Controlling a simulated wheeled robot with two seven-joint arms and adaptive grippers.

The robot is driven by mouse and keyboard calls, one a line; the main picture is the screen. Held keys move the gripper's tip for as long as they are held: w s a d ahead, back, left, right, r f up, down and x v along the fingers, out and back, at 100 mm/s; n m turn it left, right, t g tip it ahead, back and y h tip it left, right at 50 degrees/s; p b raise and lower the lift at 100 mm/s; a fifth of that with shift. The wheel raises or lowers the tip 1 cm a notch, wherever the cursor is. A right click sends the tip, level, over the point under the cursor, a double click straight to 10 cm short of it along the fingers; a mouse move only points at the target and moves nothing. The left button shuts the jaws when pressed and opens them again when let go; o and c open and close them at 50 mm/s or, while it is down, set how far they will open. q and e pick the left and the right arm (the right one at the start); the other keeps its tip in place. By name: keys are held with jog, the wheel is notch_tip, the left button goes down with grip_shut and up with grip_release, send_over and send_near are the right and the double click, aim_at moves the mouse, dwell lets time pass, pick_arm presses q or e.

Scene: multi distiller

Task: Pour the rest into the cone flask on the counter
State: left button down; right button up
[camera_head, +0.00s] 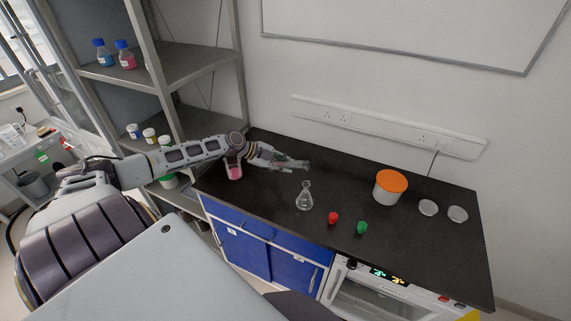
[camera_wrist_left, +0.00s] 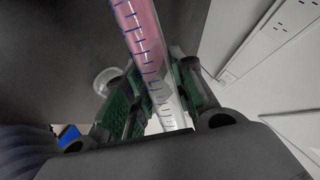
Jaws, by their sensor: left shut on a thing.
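My left gripper (camera_head: 292,163) reaches in over the back left of the counter. In the left wrist view its green-padded fingers (camera_wrist_left: 150,95) are shut on a clear graduated cylinder (camera_wrist_left: 145,50) with blue marks. Pink liquid fills the cylinder's upper part in that view; the part between the fingers looks clear. The cone flask (camera_head: 304,198) stands upright and looks empty on the dark counter (camera_head: 410,255), below and in front of the gripper, apart from it. A round clear outline (camera_wrist_left: 106,80) at left in the wrist view may be the flask. My right gripper is not in view.
A container of pink liquid (camera_head: 235,173) stands partly behind my left arm. A white tub with orange lid (camera_head: 390,188) and two pale discs (camera_head: 428,207) are further right. Shelves (camera_head: 190,65) stand left.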

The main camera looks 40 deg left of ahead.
pick_arm(q)
jog(key=shift+a+r+m+y+p, duration=0.3)
jog(key=shift+a+m+y+p, duration=0.15)
jog(key=shift+y, duration=0.25)
jog(key=shift+w+a+m+y, duration=0.15)
jog(key=shift+a+m+y, duration=0.25)
jog(key=shift+y, duration=0.3)
jog(key=shift+a, duration=0.1)
jog(key=shift+r, duration=0.2)
jog(key=shift+r+y+p, duration=0.3)
jog(key=shift+y+p, duration=0.2)
jog(key=shift+p, duration=0.3)
jog(key=shift+a, duration=0.1)
jog(key=shift+r+m, duration=0.25)
